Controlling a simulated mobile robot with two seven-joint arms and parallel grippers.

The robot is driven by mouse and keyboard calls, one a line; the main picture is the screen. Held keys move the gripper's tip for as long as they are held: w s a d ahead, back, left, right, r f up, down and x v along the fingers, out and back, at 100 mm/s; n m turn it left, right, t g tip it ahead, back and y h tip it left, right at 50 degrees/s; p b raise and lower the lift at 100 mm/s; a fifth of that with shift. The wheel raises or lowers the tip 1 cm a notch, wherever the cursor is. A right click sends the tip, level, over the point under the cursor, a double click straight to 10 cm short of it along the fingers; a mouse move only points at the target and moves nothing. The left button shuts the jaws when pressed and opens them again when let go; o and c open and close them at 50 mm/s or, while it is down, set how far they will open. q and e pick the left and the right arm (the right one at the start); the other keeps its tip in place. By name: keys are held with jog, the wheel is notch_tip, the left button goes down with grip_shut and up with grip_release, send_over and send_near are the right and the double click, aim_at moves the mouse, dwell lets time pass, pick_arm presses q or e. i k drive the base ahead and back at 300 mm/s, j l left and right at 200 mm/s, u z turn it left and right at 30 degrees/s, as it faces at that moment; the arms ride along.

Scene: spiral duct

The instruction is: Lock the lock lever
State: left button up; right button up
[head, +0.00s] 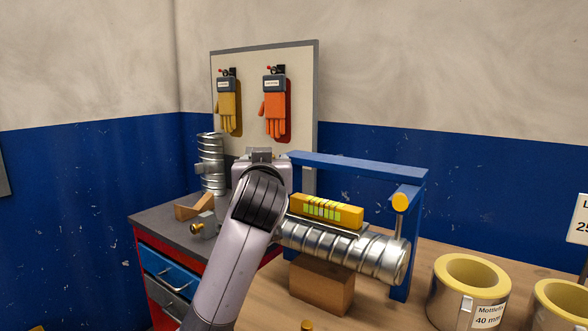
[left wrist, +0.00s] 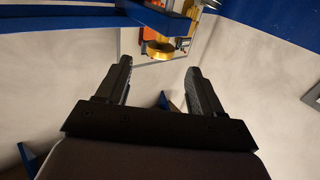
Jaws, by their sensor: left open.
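A blue frame (head: 360,167) stands over a ribbed silver duct (head: 375,256). A round yellow end piece (head: 401,203) sits at the frame's near right corner, with a thin grey rod below it. I cannot tell for sure which part is the lock lever. My left arm covers the duct's left end in the head view, and its fingers are hidden there. In the left wrist view my left gripper (left wrist: 157,68) is open, with nothing between its fingers. A gold round part (left wrist: 160,50) shows beyond the fingertips, beneath a blue beam (left wrist: 155,15). My right gripper is not in view.
A yellow level-like block (head: 326,211) lies along the duct, which rests on a wooden block (head: 322,286). A drawer cabinet (head: 155,225) stands at left. A board (head: 300,110) with hanging gloves is behind.

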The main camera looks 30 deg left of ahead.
aim_at(399, 202)
jog(key=k, duration=1)
